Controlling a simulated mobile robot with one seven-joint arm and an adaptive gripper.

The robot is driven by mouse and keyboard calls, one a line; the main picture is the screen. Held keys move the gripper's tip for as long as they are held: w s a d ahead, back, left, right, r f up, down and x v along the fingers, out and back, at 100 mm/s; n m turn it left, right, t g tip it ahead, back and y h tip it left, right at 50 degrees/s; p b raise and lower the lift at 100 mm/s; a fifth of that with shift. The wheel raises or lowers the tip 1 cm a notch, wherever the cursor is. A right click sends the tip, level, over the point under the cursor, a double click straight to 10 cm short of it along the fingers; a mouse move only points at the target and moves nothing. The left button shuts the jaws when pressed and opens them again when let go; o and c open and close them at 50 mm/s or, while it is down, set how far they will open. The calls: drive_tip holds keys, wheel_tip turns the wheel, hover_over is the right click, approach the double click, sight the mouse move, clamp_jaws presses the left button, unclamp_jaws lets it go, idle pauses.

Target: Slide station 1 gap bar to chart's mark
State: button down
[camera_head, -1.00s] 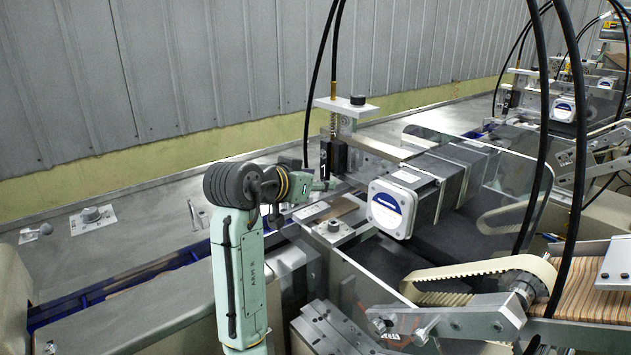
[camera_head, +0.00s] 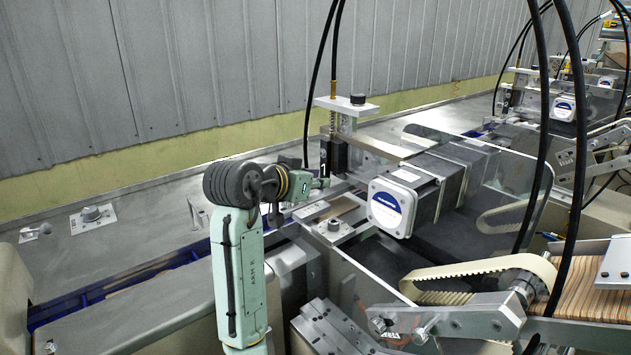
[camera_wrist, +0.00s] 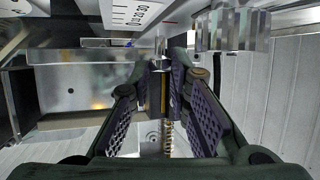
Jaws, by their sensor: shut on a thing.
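The black gap bar of station 1 (camera_head: 325,158), marked with a white "1", stands upright below the spring-loaded bracket. My gripper (camera_head: 322,184) is at its lower end. In the wrist view my gripper (camera_wrist: 162,95) has its two dark ridged fingers closed in around a narrow upright dark piece with a yellowish edge (camera_wrist: 161,88). I take this to be the bar, but its outline is partly hidden by the fingers. A white card with lettering and tick lines (camera_wrist: 135,12) shows at the top of the wrist view; I cannot read a mark on it.
A spring post with a silver bracket (camera_head: 345,107) rises above the bar. A white-faced motor (camera_head: 391,207) and a clear panel (camera_head: 515,170) stand close on the right. Black hoses hang in front. The grey deck (camera_head: 130,215) on the left is mostly clear.

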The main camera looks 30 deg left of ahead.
drive_tip(key=shift+w+d, duration=0.25)
drive_tip(key=shift+w, duration=0.4)
drive_tip(key=c, duration=1.5)
unclamp_jaws()
drive_tip(key=shift+c, duration=0.2)
drive_tip(key=v, duration=1.2)
